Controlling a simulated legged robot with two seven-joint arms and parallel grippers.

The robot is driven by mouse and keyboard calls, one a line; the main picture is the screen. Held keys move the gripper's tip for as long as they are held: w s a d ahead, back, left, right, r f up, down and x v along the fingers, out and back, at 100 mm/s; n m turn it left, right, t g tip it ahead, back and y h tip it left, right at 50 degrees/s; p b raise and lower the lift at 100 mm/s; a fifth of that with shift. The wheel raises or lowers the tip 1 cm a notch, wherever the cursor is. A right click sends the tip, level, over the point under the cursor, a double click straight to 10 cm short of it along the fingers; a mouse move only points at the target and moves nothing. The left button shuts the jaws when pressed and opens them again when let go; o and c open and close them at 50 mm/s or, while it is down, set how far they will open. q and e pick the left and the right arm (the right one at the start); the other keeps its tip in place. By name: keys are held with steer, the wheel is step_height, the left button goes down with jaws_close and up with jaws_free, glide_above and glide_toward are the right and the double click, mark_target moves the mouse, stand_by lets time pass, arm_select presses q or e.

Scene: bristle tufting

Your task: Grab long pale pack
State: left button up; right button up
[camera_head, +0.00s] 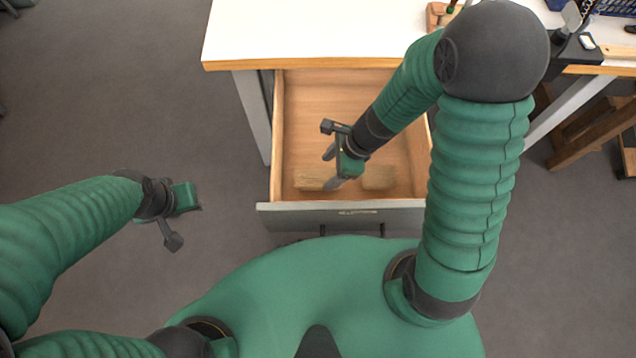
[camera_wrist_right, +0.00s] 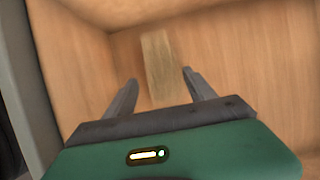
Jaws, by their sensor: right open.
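A long pale pack (camera_head: 311,180) lies on the floor of the open drawer, near its front left corner. A second pale pack (camera_head: 378,178) lies to its right in the drawer. My right gripper (camera_head: 333,168) is inside the drawer space, open, over the packs. In the right wrist view one pale pack (camera_wrist_right: 158,68) shows ahead, between the two open fingertips (camera_wrist_right: 160,82), with nothing held. I cannot tell the height gap. My left gripper (camera_head: 180,220) hangs over the floor left of the drawer; its jaw opening is unclear.
The drawer's front panel (camera_head: 340,217) and side walls surround the packs closely. The white tabletop (camera_head: 310,30) overhangs the back of the drawer. A wooden holder (camera_head: 437,16) stands on the table. The rest of the drawer floor is bare.

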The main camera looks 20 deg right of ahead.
mark_target(320, 178)
steer(key=shift+b+x, duration=0.3)
steer(key=shift+x, duration=0.8)
steer(key=b+x, duration=0.3)
steer(key=x, duration=0.2)
steer(key=shift+w+d, duration=0.2)
steer(key=shift+a+r, duration=0.2)
steer(key=shift+a, duration=0.05)
arm_select(q)
step_height(320, 178, down, 4)
steer(key=shift+s+f, duration=0.1)
steer(key=shift+d+f, duration=0.2)
arm_select(e)
steer(key=shift+d+f, duration=0.15)
steer(key=shift+f, duration=0.15)
jaws_close()
